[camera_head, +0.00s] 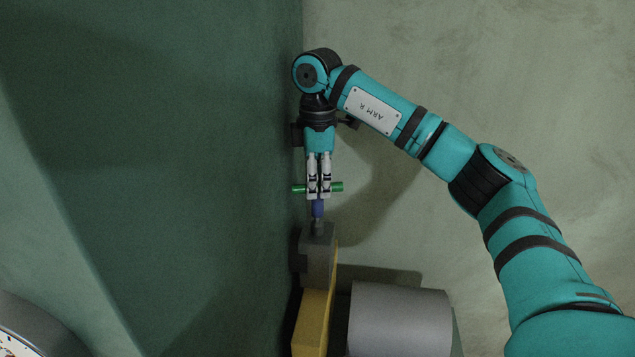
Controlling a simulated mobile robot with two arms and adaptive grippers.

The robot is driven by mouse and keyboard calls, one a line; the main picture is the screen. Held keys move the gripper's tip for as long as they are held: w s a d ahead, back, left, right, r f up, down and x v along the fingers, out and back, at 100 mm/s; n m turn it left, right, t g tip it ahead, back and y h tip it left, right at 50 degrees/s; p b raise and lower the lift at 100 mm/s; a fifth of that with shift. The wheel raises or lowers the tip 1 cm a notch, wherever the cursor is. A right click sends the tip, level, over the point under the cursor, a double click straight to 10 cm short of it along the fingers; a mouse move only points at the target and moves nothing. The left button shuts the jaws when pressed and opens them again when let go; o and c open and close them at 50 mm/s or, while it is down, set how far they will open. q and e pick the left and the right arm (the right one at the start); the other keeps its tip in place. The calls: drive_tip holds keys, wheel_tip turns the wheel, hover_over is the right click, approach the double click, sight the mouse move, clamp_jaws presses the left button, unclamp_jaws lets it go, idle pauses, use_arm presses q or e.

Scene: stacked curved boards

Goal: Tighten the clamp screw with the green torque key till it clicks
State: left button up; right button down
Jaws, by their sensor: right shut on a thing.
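The green torque key (337,187) shows as a green crossbar sticking out on both sides of my right gripper (318,194). My right gripper points down in the picture and is shut on the key. A blue section (318,209) of the key shows just below the fingertips. Below it a thin grey part (317,227) meets the top of a dark grey clamp block (319,258). I cannot tell whether that thin part is the key's tip or the clamp screw, nor how they fit together. My left gripper is not in view.
A yellow block (312,322) stands under the clamp block. A grey cylinder (400,322) lies to its right. A round dial with a pale face (18,345) is cut off at the lower left corner. A dark green surface (180,150) fills the left side.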

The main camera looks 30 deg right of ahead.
drive_tip(key=shift+n, duration=0.3)
drive_tip(key=c, duration=1.2)
unclamp_jaws()
drive_tip(key=shift+r+p, duration=1.75)
drive_tip(key=shift+r, duration=1.7)
